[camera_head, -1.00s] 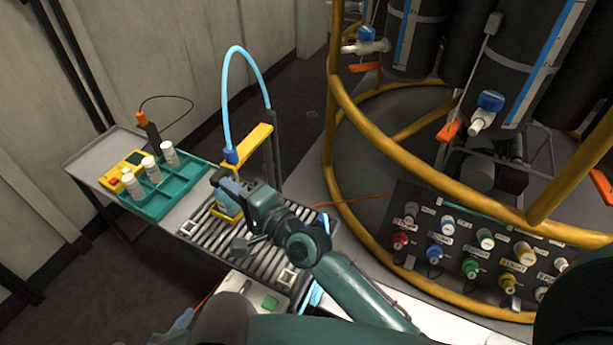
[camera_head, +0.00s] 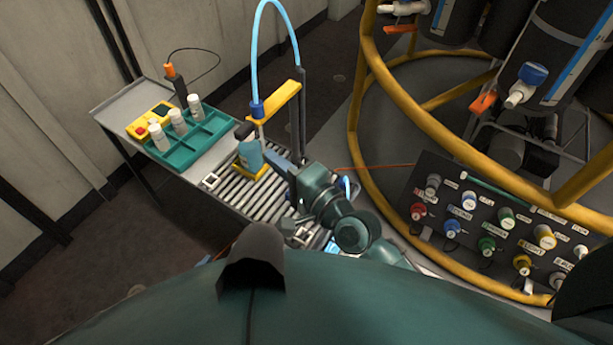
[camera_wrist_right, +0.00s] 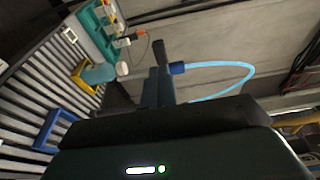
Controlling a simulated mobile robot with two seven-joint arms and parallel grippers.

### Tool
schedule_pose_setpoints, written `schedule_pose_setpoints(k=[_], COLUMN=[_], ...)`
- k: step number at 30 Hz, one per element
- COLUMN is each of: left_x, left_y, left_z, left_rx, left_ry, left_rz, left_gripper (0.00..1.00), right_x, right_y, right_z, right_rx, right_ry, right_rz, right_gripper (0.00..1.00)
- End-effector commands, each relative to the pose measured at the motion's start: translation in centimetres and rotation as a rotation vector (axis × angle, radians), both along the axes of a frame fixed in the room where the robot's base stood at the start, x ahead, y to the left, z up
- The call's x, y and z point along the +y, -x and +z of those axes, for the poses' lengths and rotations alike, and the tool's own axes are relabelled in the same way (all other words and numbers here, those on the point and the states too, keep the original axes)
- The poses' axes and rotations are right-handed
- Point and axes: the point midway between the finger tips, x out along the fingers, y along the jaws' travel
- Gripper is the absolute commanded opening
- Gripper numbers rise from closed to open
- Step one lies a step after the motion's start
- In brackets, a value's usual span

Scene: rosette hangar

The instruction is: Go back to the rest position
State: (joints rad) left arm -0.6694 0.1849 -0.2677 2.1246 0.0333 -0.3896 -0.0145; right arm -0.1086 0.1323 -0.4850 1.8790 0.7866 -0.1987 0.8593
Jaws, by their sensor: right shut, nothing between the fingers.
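My right gripper (camera_head: 274,156) is shut and empty, beside a blue bottle (camera_head: 250,157). The bottle stands upright on a yellow holder (camera_head: 252,172), below the yellow arm of a stand (camera_head: 275,99) that carries a light-blue hose (camera_head: 262,50). In the right wrist view the shut gripper (camera_wrist_right: 160,75) is dark, with the bottle (camera_wrist_right: 100,73) off to its left. Whether the fingers touch the bottle is unclear. My left gripper is not in view.
A roller table (camera_head: 228,199) lies under the bottle. A teal rack (camera_head: 195,150) with white bottles stands on the grey tray at left. A yellow tubular frame (camera_head: 425,120) and a panel of coloured connectors (camera_head: 470,215) are on the right.

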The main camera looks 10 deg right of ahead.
Motion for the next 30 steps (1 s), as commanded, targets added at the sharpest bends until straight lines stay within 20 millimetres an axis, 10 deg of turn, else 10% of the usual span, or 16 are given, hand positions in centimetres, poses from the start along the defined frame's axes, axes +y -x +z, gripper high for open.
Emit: schedule_pose_setpoints(k=[19,30], left_x=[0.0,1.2], left_y=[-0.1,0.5], left_z=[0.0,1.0], left_rx=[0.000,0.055], left_ry=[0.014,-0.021], left_rz=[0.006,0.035], left_gripper=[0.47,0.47], right_x=[-4.3,-11.4], right_y=[5.7,12.3], right_z=[-0.4,-9.4], right_rx=[-0.015,-0.207], right_ry=[0.064,1.212], right_rz=[-0.009,0.082], right_gripper=[0.00,0.00])
